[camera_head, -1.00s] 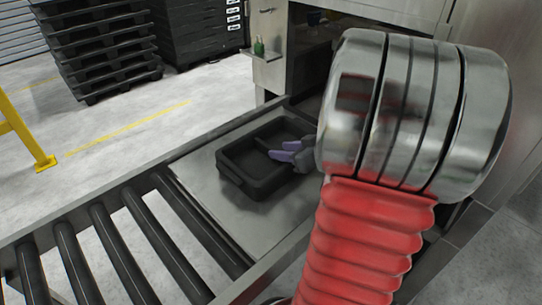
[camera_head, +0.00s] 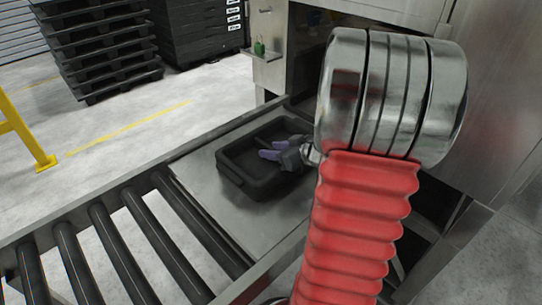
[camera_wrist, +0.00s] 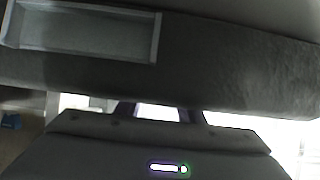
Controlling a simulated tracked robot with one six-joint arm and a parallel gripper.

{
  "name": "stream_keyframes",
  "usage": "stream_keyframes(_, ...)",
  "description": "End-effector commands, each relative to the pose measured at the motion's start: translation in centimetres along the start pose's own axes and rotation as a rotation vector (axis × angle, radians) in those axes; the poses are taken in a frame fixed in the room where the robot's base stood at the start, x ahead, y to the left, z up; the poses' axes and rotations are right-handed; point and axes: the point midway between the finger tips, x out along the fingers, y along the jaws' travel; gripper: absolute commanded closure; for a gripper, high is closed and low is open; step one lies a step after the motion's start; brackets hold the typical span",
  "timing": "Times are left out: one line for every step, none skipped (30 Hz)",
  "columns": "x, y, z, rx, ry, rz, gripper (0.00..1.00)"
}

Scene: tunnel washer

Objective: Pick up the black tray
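The black tray (camera_head: 247,183) is a shallow open box on the metal plate at the end of the roller conveyor. It lies flat, and its inside looks empty. My arm covers what lies right of the tray.
Black rollers (camera_head: 130,245) run at the lower left. The metal plate (camera_head: 215,205) around the tray is bare. The washer's dark opening (camera_head: 312,60) stands behind. Stacked black pallets (camera_head: 100,50) and a yellow rail (camera_head: 22,140) stand farther left.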

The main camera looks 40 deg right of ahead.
Motion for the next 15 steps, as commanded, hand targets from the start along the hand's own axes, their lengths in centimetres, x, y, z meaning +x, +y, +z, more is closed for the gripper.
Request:
stream_keyframes(-0.01,0.0,0.0,0.0,0.0,0.0,0.66)
stream_keyframes(-0.01,0.0,0.0,0.0,0.0,0.0,0.66)
stream_keyframes(-0.01,0.0,0.0,0.0,0.0,0.0,0.67)
stream_keyframes(-0.01,-0.01,0.0,0.0,0.0,0.0,0.69)
stream_keyframes(-0.01,-0.01,0.0,0.0,0.0,0.0,0.71)
stream_keyframes(-0.01,-0.01,0.0,0.0,0.0,0.0,0.74)
stream_keyframes(-0.01,-0.01,0.0,0.0,0.0,0.0,0.76)
stream_keyframes(-0.01,-0.01,0.0,0.0,0.0,0.0,0.78)
stream_keyframes(-0.01,-0.01,0.0,0.0,0.0,0.0,0.81)
stream_keyframes(-0.01,-0.02,0.0,0.0,0.0,0.0,0.83)
stream_keyframes(-0.01,-0.02,0.0,0.0,0.0,0.0,0.85)
stream_keyframes(-0.01,-0.02,0.0,0.0,0.0,0.0,0.88)
stream_keyframes(-0.01,-0.02,0.0,0.0,0.0,0.0,0.9)
stream_keyframes(0.0,-0.02,0.0,0.0,0.0,0.0,0.92)
stream_keyframes(0.0,-0.02,0.0,0.0,0.0,0.0,0.95)
